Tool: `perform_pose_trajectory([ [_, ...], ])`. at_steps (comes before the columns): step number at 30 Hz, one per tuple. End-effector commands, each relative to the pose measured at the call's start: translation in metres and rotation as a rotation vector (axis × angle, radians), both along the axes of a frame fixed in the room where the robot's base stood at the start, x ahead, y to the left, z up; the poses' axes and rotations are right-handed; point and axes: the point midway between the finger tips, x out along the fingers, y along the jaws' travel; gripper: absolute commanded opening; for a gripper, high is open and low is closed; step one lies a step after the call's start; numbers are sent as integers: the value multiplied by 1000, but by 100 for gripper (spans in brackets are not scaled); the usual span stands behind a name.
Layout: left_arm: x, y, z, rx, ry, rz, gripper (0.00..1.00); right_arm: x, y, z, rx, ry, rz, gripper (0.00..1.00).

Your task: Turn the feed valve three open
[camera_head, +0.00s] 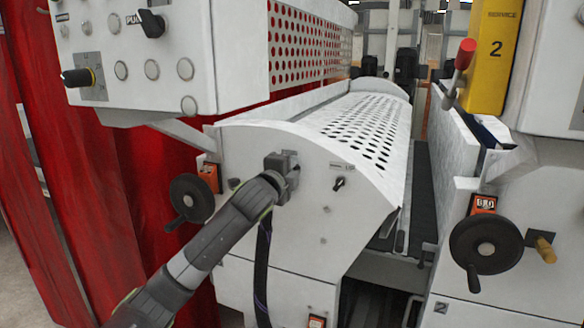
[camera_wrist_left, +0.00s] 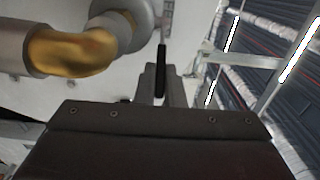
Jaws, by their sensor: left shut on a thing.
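My left gripper (camera_head: 284,168) is up against the white end panel of the roller coater (camera_head: 300,215), with its arm coming from the lower left. In the left wrist view, the gripper's two fingers (camera_wrist_left: 161,88) are closed on a thin black handle (camera_wrist_left: 161,62). It appears to be the valve lever; its number cannot be read. A partly cut-off label (camera_wrist_left: 167,16) is on the white surface above it. In the head view my gripper hides the handle. My right gripper is not in view.
A small black switch (camera_head: 339,183) sits right of my gripper. A black handwheel (camera_head: 192,198) is left of it, another (camera_head: 486,244) at right. A control box (camera_head: 165,55) overhangs at upper left. A brass-coloured elbow (camera_wrist_left: 75,50) is close to the left wrist camera.

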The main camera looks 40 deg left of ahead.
Motion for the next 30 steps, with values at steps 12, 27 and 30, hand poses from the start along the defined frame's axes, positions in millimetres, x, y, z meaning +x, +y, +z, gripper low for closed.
perform_pose_trajectory([
  [12, 0, 0, -1, 0, 2, 2, 31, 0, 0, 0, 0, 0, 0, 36],
  [27, -34, -7, -3, 7, 1, 1, 31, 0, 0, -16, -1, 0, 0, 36],
  [30, -51, -11, -4, 6, 1, 1, 31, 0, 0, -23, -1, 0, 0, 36],
])
